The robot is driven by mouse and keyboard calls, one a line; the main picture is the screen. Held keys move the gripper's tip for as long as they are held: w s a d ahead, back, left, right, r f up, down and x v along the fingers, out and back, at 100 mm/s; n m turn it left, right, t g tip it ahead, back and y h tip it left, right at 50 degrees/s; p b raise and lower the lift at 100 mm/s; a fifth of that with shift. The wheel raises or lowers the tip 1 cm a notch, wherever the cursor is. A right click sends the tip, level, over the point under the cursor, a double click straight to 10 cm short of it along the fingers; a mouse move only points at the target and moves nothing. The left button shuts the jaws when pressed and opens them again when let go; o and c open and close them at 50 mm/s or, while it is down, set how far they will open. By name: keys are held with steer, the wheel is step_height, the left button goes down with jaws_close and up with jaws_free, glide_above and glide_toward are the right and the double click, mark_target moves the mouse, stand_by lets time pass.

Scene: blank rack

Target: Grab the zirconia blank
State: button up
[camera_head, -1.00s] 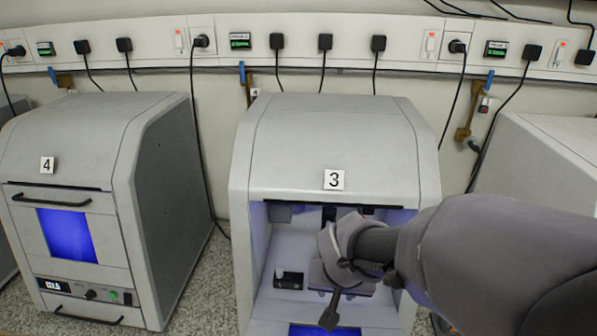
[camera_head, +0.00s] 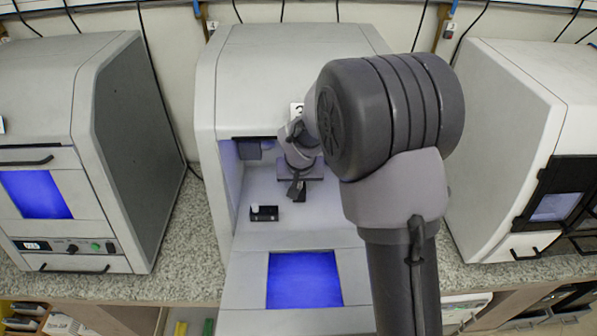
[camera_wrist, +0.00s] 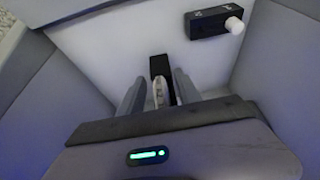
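A pale, thin piece, likely the zirconia blank (camera_wrist: 160,93), stands edge-on between my fingers in the wrist view, at a black holder (camera_wrist: 158,66). My gripper (camera_wrist: 160,82) has one grey finger on each side of it, with a narrow gap showing on the left; the right side is dark and less clear. In the head view my gripper (camera_head: 297,188) is inside the open chamber of the machine marked 3 (camera_head: 235,90). I cannot make out the blank there, as my wrist and gripper cover that spot.
A black block (camera_head: 264,216) with a white knob sits on the chamber floor, left of my gripper; it also shows in the wrist view (camera_wrist: 208,22). The chamber walls stand close on both sides. Other machines stand left (camera_head: 110,110) and right (camera_head: 495,120).

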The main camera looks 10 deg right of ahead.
jaws_close()
stand_by(1.4)
